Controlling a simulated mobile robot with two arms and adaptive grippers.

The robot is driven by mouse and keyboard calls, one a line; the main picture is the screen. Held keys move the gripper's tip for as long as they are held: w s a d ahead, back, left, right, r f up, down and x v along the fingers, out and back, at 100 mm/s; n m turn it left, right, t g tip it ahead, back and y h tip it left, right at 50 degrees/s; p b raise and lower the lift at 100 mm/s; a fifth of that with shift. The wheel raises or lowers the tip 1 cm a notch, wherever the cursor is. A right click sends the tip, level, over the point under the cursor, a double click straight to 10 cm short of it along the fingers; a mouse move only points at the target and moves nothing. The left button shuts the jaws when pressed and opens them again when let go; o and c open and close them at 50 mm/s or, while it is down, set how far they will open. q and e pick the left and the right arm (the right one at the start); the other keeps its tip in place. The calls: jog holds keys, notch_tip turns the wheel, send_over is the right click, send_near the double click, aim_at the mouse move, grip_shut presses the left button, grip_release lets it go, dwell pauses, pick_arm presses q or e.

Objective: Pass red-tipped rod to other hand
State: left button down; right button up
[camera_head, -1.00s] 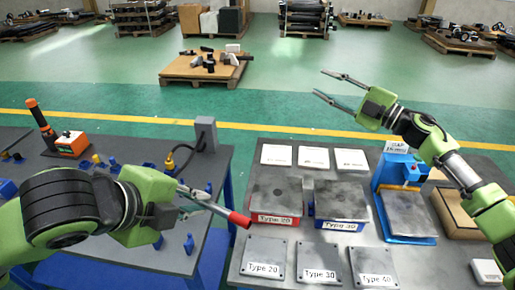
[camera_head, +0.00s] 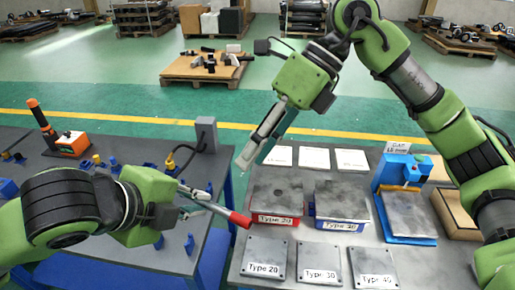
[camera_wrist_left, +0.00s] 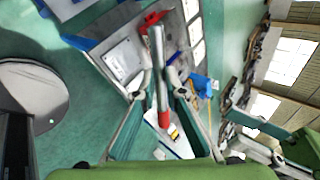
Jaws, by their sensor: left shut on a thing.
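A slim grey rod with a red tip (camera_head: 238,219) sticks out to the right from my left gripper (camera_head: 196,202) in the head view. The left gripper is shut on the rod, above the gap between the two tables. In the left wrist view the grey rod (camera_wrist_left: 157,65) runs between the fingers, with a red part (camera_wrist_left: 165,118) near the palm end. My right gripper (camera_head: 253,161) is open and empty. Its fingers point down and left, above and slightly right of the red tip in the picture, apart from the rod.
The right table holds Type 20, Type 30 and Type 40 plates (camera_head: 320,263), a red bin (camera_head: 274,219), a blue bin (camera_head: 341,224), white cards (camera_head: 314,158) and a blue press (camera_head: 392,170). The left table holds an orange device (camera_head: 73,144) and a grey post (camera_head: 206,135).

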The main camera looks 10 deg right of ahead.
aim_at(219, 206)
jog(key=x, duration=1.1)
jog(key=shift+a+f, duration=0.2)
jog(key=shift+f, duration=0.15)
grip_shut()
pick_arm(q)
jog(key=c, duration=2)
grip_release()
jog(key=shift+r, duration=0.1)
